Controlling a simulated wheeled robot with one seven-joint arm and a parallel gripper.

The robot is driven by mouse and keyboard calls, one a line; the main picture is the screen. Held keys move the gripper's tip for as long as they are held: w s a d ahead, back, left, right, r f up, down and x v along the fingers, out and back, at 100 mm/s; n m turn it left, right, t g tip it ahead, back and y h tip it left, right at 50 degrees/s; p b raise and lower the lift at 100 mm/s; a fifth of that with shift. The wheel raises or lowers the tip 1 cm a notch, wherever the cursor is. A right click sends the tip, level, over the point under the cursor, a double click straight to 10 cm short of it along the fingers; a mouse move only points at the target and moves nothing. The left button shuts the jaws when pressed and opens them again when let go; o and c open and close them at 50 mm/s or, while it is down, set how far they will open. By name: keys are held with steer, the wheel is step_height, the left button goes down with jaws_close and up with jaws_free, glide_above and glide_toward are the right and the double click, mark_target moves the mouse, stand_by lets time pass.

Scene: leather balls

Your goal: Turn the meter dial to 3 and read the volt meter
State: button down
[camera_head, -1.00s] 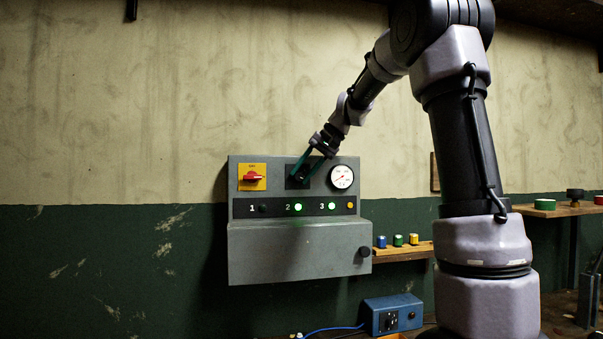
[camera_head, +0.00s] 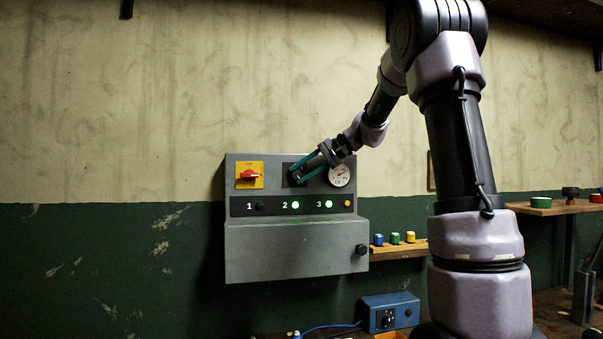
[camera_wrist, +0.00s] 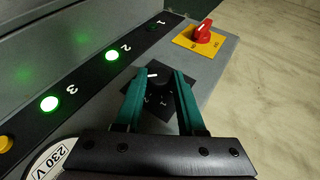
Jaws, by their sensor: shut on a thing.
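The black meter dial (camera_wrist: 159,79) is a round knob with a white mark on a dark square plate, on the grey panel box (camera_head: 290,250). My gripper (camera_wrist: 159,76) has its two green fingers on either side of the knob, shut on it. In the head view my gripper (camera_head: 295,174) reaches the dark plate from the right, hiding most of the dial.
A red switch (camera_head: 249,174) on a yellow plate sits left of the dial. Below, lamps 2 (camera_head: 295,205) and 3 (camera_head: 328,204) glow green; lamp 1 (camera_head: 259,206) is dark. A shelf (camera_head: 398,252) with coloured caps and a blue box (camera_head: 390,313) lie to the right.

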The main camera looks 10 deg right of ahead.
steer(key=c, duration=0.5)
jaws_free()
steer(key=shift+d, duration=0.1)
steer(key=v, duration=1)
steer(key=shift+s+d+r, duration=0.15)
steer(key=shift+d+r, duration=0.05)
steer(key=shift+r, duration=0.05)
steer(key=shift+s+a, duration=0.1)
steer(key=s+a+f+h, duration=0.1)
steer(key=s+f+h, duration=0.2)
steer(key=s, duration=0.5)
steer(key=s+a+f+t+h, duration=0.1)
steer(key=s+f+h, duration=0.1)
steer(key=s+f, duration=0.4)
steer(key=s+a+f+m+h, duration=0.1)
steer(key=s+f+h, duration=0.2)
steer(key=s, duration=0.9)
steer(key=shift+a+f+t+h, duration=0.15)
steer(key=shift+a+f+t, duration=0.05)
steer(key=shift+f, duration=0.4)
steer(key=shift+a+f+t+h, duration=0.15)
steer(key=shift+a+f+t, duration=0.05)
steer(key=shift+f, duration=0.45)
